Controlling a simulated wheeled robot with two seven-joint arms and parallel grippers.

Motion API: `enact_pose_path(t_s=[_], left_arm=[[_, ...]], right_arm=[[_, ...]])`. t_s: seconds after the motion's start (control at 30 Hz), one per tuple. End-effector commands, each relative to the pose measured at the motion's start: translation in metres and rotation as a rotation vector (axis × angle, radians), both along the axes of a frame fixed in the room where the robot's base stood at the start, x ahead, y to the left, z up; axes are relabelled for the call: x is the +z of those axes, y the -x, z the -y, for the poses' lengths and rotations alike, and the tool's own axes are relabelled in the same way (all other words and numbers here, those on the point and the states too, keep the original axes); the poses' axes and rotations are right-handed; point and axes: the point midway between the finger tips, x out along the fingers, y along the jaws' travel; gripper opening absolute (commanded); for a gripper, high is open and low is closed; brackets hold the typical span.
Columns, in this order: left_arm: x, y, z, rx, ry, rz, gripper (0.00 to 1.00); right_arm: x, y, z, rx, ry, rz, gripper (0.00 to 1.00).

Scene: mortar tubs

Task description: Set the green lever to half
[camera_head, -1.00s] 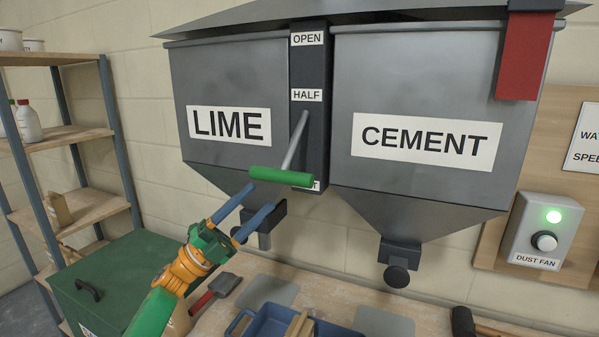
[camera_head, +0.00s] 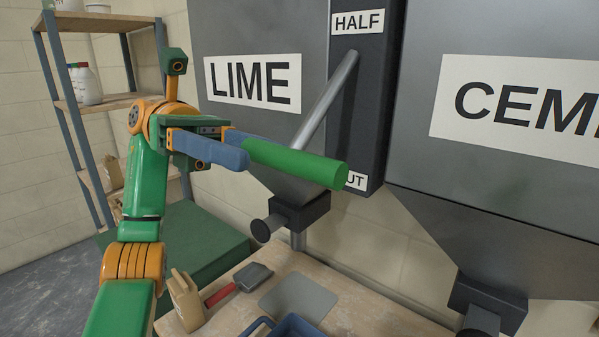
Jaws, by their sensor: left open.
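The lever's green grip (camera_head: 300,163) sticks out toward me on a grey metal rod (camera_head: 328,98). The rod comes from the dark panel (camera_head: 366,100) between the two hoppers, near the HALF label (camera_head: 357,22). The grip hangs low, partly covering a label ending in UT (camera_head: 356,181). My left gripper (camera_head: 239,147) is open at the left end of the grip. One blue finger is nearer me; the other is partly hidden at the grip's end. I cannot tell whether they touch it. My right gripper is out of view.
The LIME hopper (camera_head: 230,40) is behind the gripper, with a dark outlet (camera_head: 300,211) below. The CEMENT hopper (camera_head: 480,190) is at right. A shelf (camera_head: 105,103) stands at left.

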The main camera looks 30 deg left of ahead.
Motion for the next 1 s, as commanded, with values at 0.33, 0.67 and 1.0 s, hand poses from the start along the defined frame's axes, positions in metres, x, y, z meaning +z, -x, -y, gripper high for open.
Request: enact_pose_path(t_s=[0.33,0.67,1.0], left_arm=[[0.0,0.004,0.049,-0.003,0.002,-0.002,0.57],[0.0,0.004,0.053,-0.002,0.003,-0.002,0.49],[0.001,0.004,0.053,-0.002,0.004,-0.002,0.0]], right_arm=[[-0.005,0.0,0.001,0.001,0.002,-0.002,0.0],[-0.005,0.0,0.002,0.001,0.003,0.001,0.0],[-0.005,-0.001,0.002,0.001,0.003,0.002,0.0]])
